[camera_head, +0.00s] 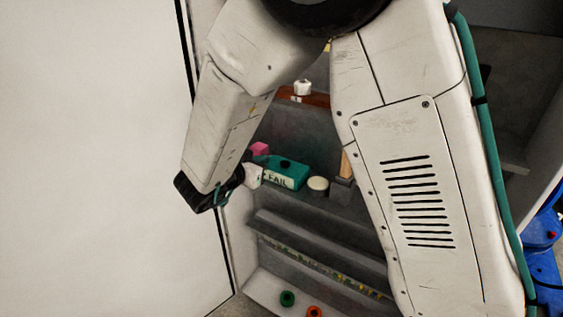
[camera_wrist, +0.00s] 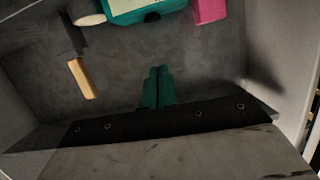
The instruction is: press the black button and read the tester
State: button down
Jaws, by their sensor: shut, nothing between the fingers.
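The tester is a teal box (camera_head: 289,179) on a cabinet shelf, with a pale front panel that reads "FAIL" in the head view. Its black button (camera_head: 285,163) sits on top. In the wrist view the tester (camera_wrist: 128,16) is cut off by the top edge, with the button (camera_wrist: 152,16) at its near side and no readable text on its pale panel. My gripper (camera_wrist: 157,71) has teal fingers, shut and empty. In the wrist view they show below the button, apart from it in the picture. In the head view my arm's end is left of the tester.
A pink block (camera_head: 260,149) and a white round container (camera_head: 318,184) flank the tester. A wooden-coloured piece (camera_wrist: 82,78) lies on the same shelf. A cabinet wall (camera_head: 239,240) stands at the left. The shelf above holds a brown box (camera_head: 318,99) and a white jar (camera_head: 302,88).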

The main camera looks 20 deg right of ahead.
jog(key=shift+s+d+r, duration=0.1)
jog(key=shift+d+r, duration=0.05)
jog(key=shift+r, duration=0.15)
send_over(282, 170)
jog(key=shift+s+a+f+h, duration=0.1)
jog(key=shift+f+h, duration=0.05)
jog(key=shift+f, duration=0.45)
jog(key=shift+s+a+f+h, duration=0.1)
jog(key=shift+f+h, duration=0.05)
jog(key=shift+f, duration=0.4)
jog(key=f, duration=0.3)
jog(key=shift+w+d+f, duration=0.1)
jog(key=shift+w, duration=0.15)
jog(key=shift+f, duration=0.45)
